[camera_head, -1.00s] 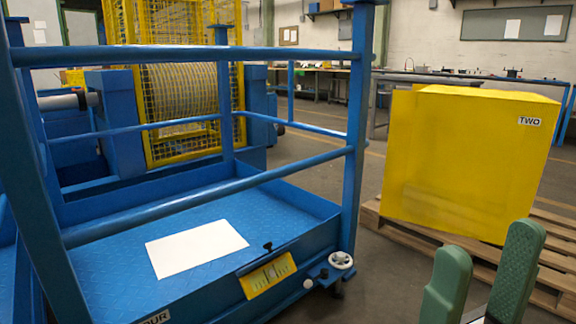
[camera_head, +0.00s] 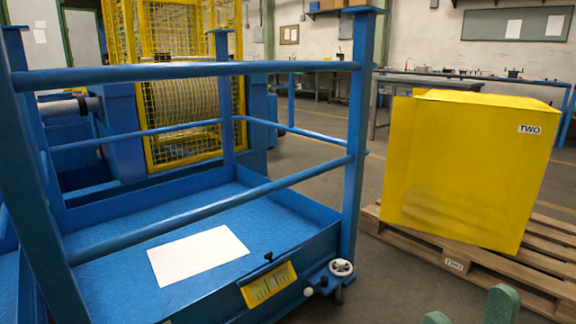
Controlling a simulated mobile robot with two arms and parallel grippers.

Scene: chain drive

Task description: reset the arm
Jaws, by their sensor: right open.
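My right gripper (camera_head: 470,312) shows at the bottom edge, right of centre. Only the tips of its two green fingers are in view, spread apart with nothing seen between them. It is in front of the wooden pallet (camera_head: 455,262) and below the yellow box (camera_head: 460,170) labelled TWO. The rest of my right arm is out of the picture. My left gripper is not in view.
Bare floor lies between platform and pallet.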

